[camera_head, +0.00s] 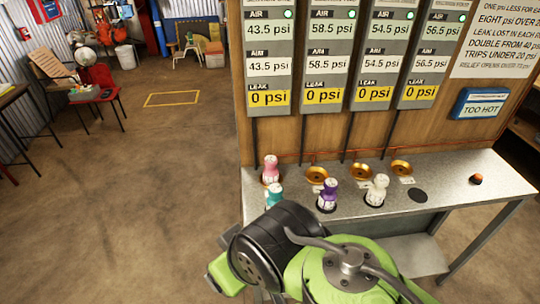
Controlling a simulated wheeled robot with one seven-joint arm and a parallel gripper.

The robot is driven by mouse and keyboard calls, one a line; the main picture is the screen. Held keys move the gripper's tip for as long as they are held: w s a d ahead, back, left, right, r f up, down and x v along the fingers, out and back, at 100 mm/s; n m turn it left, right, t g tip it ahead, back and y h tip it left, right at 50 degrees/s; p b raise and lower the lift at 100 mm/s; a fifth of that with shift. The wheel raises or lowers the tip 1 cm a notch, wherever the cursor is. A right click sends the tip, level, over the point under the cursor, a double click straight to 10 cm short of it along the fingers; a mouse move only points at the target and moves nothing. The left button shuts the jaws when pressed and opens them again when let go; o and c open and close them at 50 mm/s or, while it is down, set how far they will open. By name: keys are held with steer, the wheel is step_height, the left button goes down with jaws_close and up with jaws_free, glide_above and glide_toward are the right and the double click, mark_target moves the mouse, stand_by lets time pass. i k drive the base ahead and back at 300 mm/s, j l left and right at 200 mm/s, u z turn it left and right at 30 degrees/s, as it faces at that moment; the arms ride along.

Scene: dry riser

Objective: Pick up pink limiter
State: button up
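The pink limiter (270,168) stands upright at the back left of the metal bench (450,185), below the leftmost gauge panel. It seems to sit in a brass cup, of which little shows. A teal limiter (274,195) stands in front of it, partly hidden by my arm. A purple limiter (328,194) and a white limiter (377,189) stand to the right. My green and black arm covers the front left of the bench. My gripper's fingers do not show, and I see nothing held.
Brass cups (316,175) line the back of the bench, several with nothing on them. A black disc (418,196) and a small orange and black object (476,179) are to the right. Gauge panels (325,55) hang on the wooden wall behind. Open floor (130,190) lies left.

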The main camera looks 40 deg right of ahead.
mark_target(271, 172)
steer(key=z, duration=1.25)
